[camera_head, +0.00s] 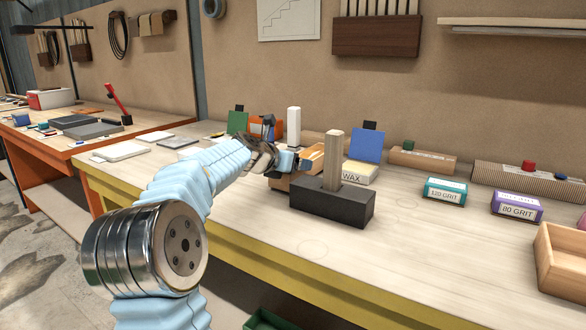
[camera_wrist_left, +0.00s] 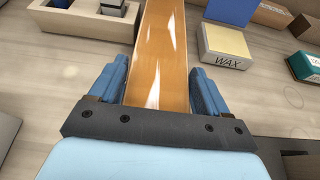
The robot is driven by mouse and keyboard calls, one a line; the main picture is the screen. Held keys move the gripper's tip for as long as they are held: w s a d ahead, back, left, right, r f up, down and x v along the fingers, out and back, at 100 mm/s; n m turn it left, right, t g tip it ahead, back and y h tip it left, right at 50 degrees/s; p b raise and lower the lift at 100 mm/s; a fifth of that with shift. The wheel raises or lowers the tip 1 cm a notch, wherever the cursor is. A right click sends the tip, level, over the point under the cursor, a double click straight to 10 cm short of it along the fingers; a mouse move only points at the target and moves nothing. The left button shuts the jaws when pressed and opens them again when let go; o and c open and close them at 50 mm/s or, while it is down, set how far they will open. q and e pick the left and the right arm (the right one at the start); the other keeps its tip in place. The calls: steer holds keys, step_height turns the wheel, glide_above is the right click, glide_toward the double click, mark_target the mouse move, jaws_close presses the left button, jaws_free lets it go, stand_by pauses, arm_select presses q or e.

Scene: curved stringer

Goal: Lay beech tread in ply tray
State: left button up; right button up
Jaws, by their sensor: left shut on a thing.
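My left gripper (camera_head: 288,162) is above the middle of the workbench. In the left wrist view, its two blue fingers (camera_wrist_left: 158,85) are shut on the sides of a glossy orange-brown wooden strip, the beech tread (camera_wrist_left: 163,45). The tread runs forward from between the fingers, and its near end is hidden by the gripper. In the head view the tread (camera_head: 312,155) shows only in part beside the gripper. An open wooden box (camera_head: 562,262), which may be the ply tray, stands at the right edge, cut off by the frame. My right gripper is not in view.
A dark block with an upright wooden post (camera_head: 333,160) stands just right of the gripper. The wax block (camera_head: 360,172), teal block (camera_head: 444,191) and purple block (camera_head: 516,206) stand farther right. The front right benchtop (camera_head: 430,245) is clear.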

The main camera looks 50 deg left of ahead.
arm_select(q)
steer(key=shift+f, duration=0.35)
steer(key=o, duration=1.3)
steer(key=shift+c, duration=0.2)
steer(key=shift+s, duration=0.1)
